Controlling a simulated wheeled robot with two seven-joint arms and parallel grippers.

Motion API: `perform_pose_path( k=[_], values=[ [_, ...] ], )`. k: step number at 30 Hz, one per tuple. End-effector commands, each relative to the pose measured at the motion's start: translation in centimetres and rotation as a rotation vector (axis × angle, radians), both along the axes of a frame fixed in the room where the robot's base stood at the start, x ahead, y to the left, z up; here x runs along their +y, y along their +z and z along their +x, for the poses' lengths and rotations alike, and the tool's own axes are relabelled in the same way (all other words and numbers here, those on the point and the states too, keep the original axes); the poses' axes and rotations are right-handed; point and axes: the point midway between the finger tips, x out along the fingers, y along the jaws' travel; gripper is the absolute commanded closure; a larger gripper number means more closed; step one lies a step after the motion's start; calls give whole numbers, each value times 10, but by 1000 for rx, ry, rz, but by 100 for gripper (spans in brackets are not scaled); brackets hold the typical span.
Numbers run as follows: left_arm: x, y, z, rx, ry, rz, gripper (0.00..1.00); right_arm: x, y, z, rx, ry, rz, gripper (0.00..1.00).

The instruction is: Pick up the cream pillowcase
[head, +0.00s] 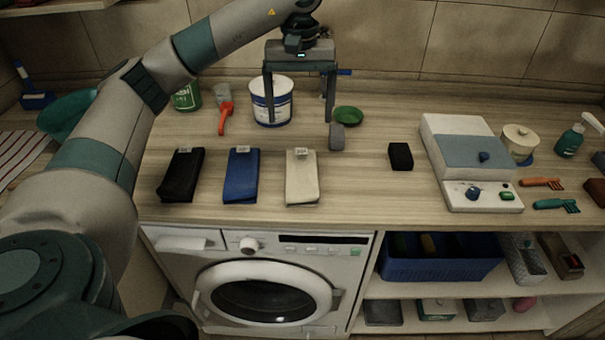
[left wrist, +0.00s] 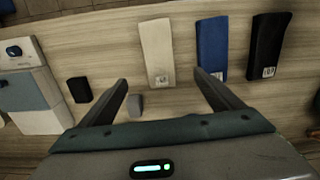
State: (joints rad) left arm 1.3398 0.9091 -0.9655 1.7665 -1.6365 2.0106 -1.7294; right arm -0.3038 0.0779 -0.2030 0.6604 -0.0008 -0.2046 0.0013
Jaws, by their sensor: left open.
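The cream pillowcase (head: 302,177) lies folded flat on the wooden counter, to the right of a blue folded cloth (head: 241,176) and a black folded cloth (head: 181,176). In the left wrist view the cream pillowcase (left wrist: 157,52) lies ahead of the fingers, near the middle. My left gripper (head: 299,121) is open and empty, held above the counter behind the pillowcase and apart from it. It also shows in the left wrist view (left wrist: 160,85), its fingers spread wide. My right gripper is not in view.
A black block (head: 400,156) and a white-and-blue appliance (head: 468,165) are to the right. The washing machine (head: 262,285) is below the counter's front edge.

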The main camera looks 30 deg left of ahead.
Motion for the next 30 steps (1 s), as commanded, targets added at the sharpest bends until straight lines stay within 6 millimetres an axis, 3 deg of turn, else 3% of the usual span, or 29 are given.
perform_pose_path(
  k=[8, 17, 24, 30],
  values=[
    [-1, -22, -1, 2, -2, -2, 14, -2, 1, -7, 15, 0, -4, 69],
    [0, -66, -1, 4, 0, -1, 14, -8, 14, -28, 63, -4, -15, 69],
    [0, -104, -1, 3, 0, -1, 14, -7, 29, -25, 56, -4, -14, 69],
    [-1, -119, 0, 0, -1, -1, 14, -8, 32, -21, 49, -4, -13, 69]
  ],
)
